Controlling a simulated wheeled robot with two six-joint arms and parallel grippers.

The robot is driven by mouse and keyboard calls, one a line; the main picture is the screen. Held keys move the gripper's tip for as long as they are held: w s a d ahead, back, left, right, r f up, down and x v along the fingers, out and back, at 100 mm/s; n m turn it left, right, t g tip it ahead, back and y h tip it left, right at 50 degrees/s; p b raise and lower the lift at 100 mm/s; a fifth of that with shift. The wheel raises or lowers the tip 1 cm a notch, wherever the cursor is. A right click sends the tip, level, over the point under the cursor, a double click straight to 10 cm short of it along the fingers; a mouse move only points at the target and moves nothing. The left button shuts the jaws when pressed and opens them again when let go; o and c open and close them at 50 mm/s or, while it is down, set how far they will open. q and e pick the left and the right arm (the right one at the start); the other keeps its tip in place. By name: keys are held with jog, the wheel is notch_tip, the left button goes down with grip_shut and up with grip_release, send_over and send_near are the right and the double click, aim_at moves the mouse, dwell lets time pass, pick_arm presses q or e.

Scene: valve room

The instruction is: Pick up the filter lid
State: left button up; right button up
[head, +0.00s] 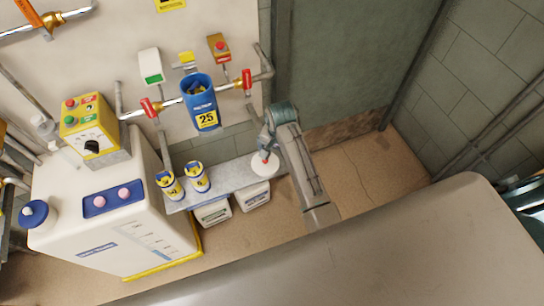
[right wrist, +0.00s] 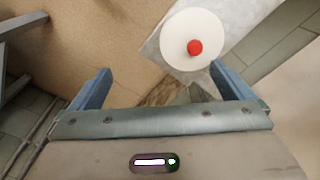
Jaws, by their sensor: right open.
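The filter lid (head: 261,168), a white round disc with a red knob, lies at the right end of a narrow grey shelf (head: 228,172). It also shows in the right wrist view (right wrist: 178,33), beyond the fingertips and right of their midline, with its red knob facing the camera. My right gripper (head: 266,146) is just above the lid in the head view and partly covers it. In the right wrist view the two blue fingers (right wrist: 160,74) are wide apart with nothing between them. My left gripper is not in view.
A blue canister (head: 199,103) marked 25 hangs on the pipe behind, with red valve handles beside it. Two small yellow-and-white cans (head: 198,178) stand on the shelf, left of the lid. A white tank (head: 100,215) stands at left. Floor at right is clear.

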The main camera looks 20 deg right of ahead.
jog(key=w+a+r+m, duration=0.1)
jog(key=w+a+r, duration=0.2)
jog(key=w, duration=0.1)
send_over(265, 162)
jog(key=w+d, duration=0.1)
notch_tip(265, 162, down, 5)
jog(key=shift+w+d+f, duration=0.1)
jog(key=shift+w, duration=0.05)
jog(key=shift+a+f+p, duration=0.2)
jog(key=shift+f+p, duration=0.15)
jog(key=shift+f, duration=1.15)
jog(key=shift+a+f+p, duration=0.15)
jog(key=shift+f+p, duration=0.15)
jog(key=shift+f, duration=1.2)
jog(key=c, duration=0.7)
